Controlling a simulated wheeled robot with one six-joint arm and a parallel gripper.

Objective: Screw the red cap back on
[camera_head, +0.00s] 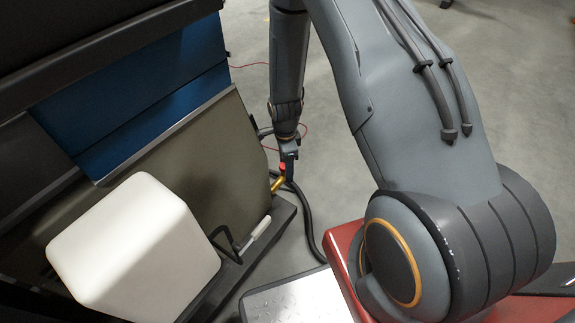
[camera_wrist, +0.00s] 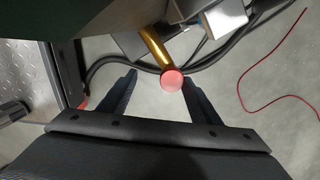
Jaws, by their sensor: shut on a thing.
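The red cap (camera_head: 282,166) is small and round and sits at the end of a brass pipe (camera_head: 277,183) low beside the dark cabinet. In the wrist view the cap (camera_wrist: 172,82) faces me, with the brass pipe (camera_wrist: 157,47) running back behind it. The cap lies close against the right finger in the wrist view; a gap shows on the left. The thread between cap and pipe is hidden.
The dark cabinet (camera_head: 205,150) with a blue panel (camera_head: 150,95) stands left. A white block (camera_head: 135,250) and a white-handled bracket (camera_head: 255,235) are near it. A black hose (camera_head: 308,220) curves by the pipe. A thin red wire (camera_wrist: 265,113) lies on the open grey floor.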

